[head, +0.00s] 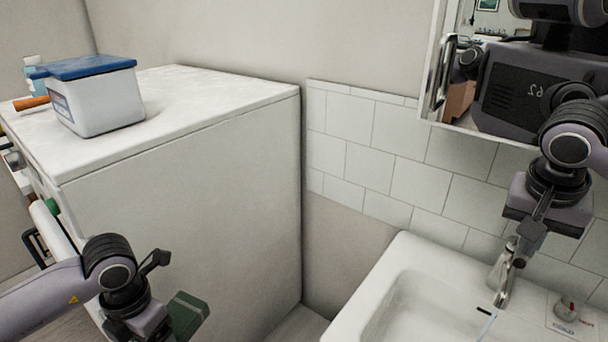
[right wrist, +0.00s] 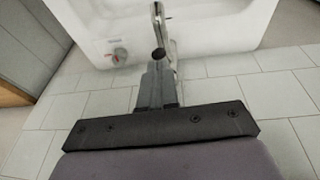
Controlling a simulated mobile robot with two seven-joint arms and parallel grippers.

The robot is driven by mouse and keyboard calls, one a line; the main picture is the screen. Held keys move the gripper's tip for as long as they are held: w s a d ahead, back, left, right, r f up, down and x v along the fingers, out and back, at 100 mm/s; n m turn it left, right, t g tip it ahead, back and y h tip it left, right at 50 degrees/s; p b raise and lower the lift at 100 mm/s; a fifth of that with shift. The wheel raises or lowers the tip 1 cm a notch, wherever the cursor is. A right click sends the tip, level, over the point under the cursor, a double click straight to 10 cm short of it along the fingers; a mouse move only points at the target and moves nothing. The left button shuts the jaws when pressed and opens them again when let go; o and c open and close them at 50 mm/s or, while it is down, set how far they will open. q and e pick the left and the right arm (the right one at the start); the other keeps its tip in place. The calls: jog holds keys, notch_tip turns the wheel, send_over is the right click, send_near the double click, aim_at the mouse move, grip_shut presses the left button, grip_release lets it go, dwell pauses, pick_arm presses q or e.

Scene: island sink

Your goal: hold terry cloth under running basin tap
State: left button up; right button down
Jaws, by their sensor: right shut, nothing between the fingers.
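The basin tap (head: 503,277) is a chrome spout over the white basin (head: 372,313); it also shows in the right wrist view (right wrist: 158,14). A thin pale bluish streak below its spout looks like water. My right gripper (head: 527,240) is shut and empty, close above and beside the tap; in the right wrist view its fingers (right wrist: 158,56) point at the tap. A dark green folded thing (head: 188,314), perhaps the terry cloth, is at my left gripper (head: 165,290), low on the left. One left finger stands up apart from it. Whether the jaws grip it is unclear.
A white cabinet (head: 190,190) stands at left, bearing a blue-lidded white box (head: 97,97). A mirror (head: 480,60) hangs above the wall tiles. Free floor shows between cabinet and basin.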

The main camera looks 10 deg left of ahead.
jog(key=shift+w+d+f, duration=0.15)
jog(key=shift+f, duration=0.45)
pick_arm(q)
jog(key=shift+f+b, duration=0.75)
jog(key=shift+b, duration=0.05)
pick_arm(e)
jog(key=shift+s+a+f, duration=0.15)
jog(key=shift+s+f, duration=0.1)
jog(key=shift+f, duration=0.2)
jog(key=shift+s+a+f, duration=0.15)
jog(key=shift+s+f, duration=0.05)
jog(key=shift+f, duration=0.2)
jog(key=shift+r, duration=0.1)
pick_arm(q)
jog(key=shift+r, duration=0.15)
pick_arm(e)
jog(key=shift+r, duration=0.1)
